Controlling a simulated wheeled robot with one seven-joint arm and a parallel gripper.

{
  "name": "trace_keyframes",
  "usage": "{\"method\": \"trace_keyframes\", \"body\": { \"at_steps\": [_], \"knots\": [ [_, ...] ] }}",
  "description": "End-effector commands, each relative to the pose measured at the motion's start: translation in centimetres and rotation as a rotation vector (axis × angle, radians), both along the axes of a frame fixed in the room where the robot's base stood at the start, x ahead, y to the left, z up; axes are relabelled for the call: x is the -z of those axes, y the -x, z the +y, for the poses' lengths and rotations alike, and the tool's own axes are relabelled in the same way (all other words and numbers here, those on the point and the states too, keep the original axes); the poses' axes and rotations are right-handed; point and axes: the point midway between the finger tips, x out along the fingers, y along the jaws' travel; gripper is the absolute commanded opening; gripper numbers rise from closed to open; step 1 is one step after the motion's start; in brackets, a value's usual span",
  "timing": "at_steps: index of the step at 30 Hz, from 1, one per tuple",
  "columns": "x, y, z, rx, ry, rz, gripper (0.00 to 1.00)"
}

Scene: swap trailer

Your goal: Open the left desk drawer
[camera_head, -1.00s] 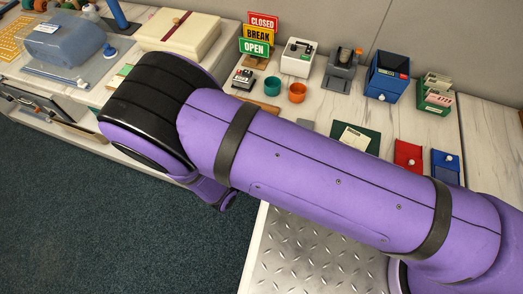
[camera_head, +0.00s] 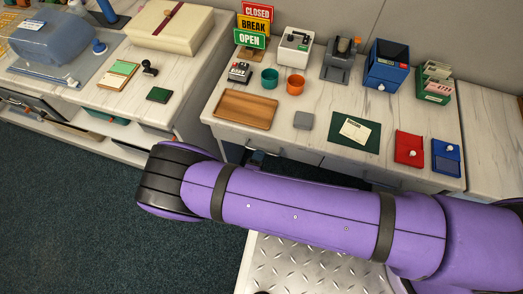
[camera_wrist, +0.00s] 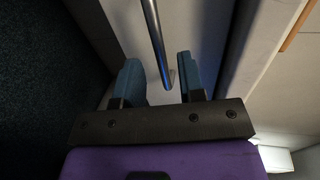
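The left desk drawer (camera_head: 290,153) is in the desk front under the wooden tray, partly hidden behind my arm in the head view. It looks shut. In the wrist view a metal bar handle (camera_wrist: 155,40) stands in front of a pale panel. My gripper (camera_wrist: 158,66) is open, with one blue-grey finger on each side of the handle's line. The bar's near end lies between the fingers, closer to the right one, with gaps visible. I cannot tell how deep the bar sits between them. In the head view my gripper is mostly hidden by my arm.
The desk top holds a wooden tray (camera_head: 245,108), a green mat (camera_head: 355,132), a red pouch (camera_head: 408,147) and small office items. A side counter (camera_head: 120,100) stands at left. Open dark carpet (camera_head: 80,210) lies at front left.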

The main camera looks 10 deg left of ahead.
Motion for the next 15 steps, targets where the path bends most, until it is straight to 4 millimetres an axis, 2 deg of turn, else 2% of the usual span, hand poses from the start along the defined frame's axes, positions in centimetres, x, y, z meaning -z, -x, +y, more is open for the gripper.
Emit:
{"method": "trace_keyframes", "body": {
  "at_steps": [6,15],
  "knots": [
    [0.6,-2.8,-0.2,0.001,-0.001,0.0,0.36],
    [0.8,-3.8,-0.3,0.0,0.0,0.0,0.36]
  ]
}}
